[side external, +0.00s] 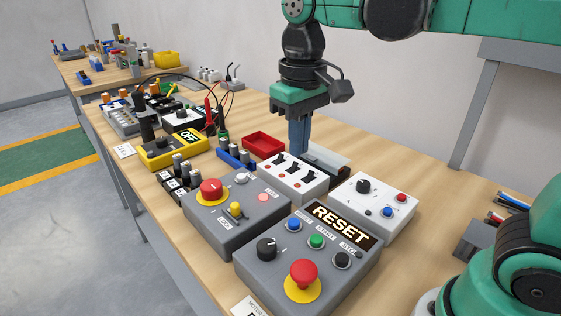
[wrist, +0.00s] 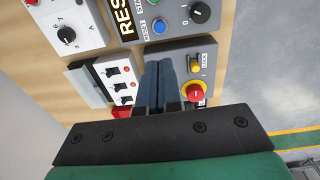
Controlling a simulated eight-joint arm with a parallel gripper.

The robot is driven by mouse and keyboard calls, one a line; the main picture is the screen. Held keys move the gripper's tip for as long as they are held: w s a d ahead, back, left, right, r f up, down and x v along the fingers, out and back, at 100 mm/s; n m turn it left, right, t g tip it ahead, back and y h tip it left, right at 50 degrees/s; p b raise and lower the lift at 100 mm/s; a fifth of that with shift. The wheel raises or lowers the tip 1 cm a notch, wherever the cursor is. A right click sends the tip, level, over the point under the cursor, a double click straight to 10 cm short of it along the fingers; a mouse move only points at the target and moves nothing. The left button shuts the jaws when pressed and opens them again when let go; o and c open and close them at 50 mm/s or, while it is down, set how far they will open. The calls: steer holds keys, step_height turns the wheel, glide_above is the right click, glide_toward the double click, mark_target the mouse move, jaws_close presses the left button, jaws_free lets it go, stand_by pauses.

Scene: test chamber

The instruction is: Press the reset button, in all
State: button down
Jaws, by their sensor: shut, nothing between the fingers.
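A grey control box (side external: 330,270) stands at the front with a dark RESET sign (side external: 341,224). On it are a blue button (side external: 294,225), a green button, a black button, a black knob and a red mushroom button on yellow. In the wrist view the blue button (wrist: 159,26) has a small label reading RESET beside it. My gripper (side external: 299,150) is shut and empty, its blue fingers pointing down behind the white switch box, away from the blue button. In the wrist view my gripper (wrist: 165,64) covers part of the second grey box.
A second grey box (side external: 240,225) with a red mushroom button stands left of the RESET box. A white three-switch box (side external: 290,180), a white knob box (side external: 372,205), a red tray (side external: 263,145) and a yellow meter (side external: 174,151) stand nearby. Bare bench shows at right.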

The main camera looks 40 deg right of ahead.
mark_target(294, 222)
steer(key=f, duration=1.4)
steer(key=shift+w+d, duration=0.15)
steer(key=shift+w, duration=0.05)
steer(key=shift+w+f, duration=0.1)
steer(key=shift+f, duration=0.9)
steer(key=shift+r, duration=4.25)
steer(key=shift+s, duration=0.2)
